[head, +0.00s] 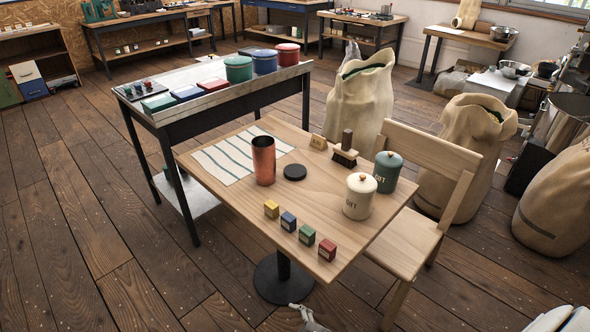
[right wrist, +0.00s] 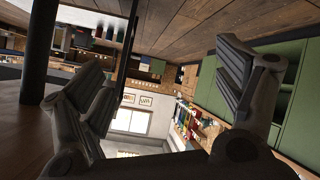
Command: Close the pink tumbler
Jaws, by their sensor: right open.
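A copper-pink tumbler (head: 263,162) stands upright on the wooden table (head: 240,196), at the corner of a striped cloth. Its top is open, with a dark inside showing. A round black lid (head: 295,172) lies flat on the table just right of the tumbler, apart from it. My right gripper (right wrist: 165,75) is open and empty in the right wrist view. A grey gripper tip shows at the bottom edge of the head view, below the tabletop and away from the tumbler; which arm it belongs to is unclear there.
Cream (head: 359,196) and teal (head: 387,171) canisters stand at the table's right. Small coloured boxes (head: 289,222) line the front edge. A chair (head: 430,200) is against the right side; a metal-topped bench (head: 190,75) stands behind.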

